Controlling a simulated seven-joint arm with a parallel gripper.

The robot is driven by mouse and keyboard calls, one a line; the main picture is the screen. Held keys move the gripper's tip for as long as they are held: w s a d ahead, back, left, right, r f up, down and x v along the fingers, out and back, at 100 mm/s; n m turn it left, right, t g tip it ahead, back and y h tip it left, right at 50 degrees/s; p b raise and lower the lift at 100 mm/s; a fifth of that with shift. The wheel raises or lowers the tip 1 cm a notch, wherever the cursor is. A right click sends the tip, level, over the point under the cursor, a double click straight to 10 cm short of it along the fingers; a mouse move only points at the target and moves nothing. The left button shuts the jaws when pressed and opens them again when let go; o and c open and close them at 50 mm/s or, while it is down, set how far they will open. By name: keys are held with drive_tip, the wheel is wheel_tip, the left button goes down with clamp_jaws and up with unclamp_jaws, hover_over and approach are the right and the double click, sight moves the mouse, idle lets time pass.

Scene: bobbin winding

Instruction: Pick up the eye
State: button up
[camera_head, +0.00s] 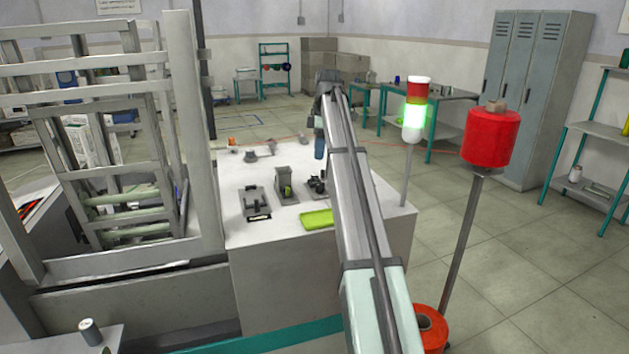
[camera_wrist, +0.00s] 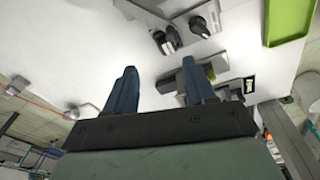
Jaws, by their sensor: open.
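I cannot tell for certain which part on the white worktop (camera_head: 245,230) is the eye. Small grey pieces lie toward its back: one piece (camera_head: 250,156) and another bent piece (camera_head: 272,147).
A dark fixture (camera_head: 256,203), a grey upright block (camera_head: 285,182), a black device (camera_head: 315,184) and a lime tray (camera_head: 316,219) stand on the worktop. A signal lamp (camera_head: 415,105) and a red spool on a pole (camera_head: 491,136) stand to the right. A grey frame is at left.

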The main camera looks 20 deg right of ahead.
sight(315, 175)
drive_tip(key=shift+s+a+f, duration=0.35)
drive_tip(key=shift+a+f, duration=0.1)
drive_tip(key=shift+f, duration=0.15)
drive_tip(key=shift+w+a+f, duration=0.1)
drive_tip(key=shift+a+f, duration=0.1)
drive_tip(key=shift+f, duration=1.55)
drive_tip(key=shift+w+a+f, duration=0.1)
drive_tip(key=shift+a+f, duration=0.05)
drive_tip(key=shift+f, duration=1.55)
drive_tip(key=shift+c, duration=0.2)
clamp_jaws()
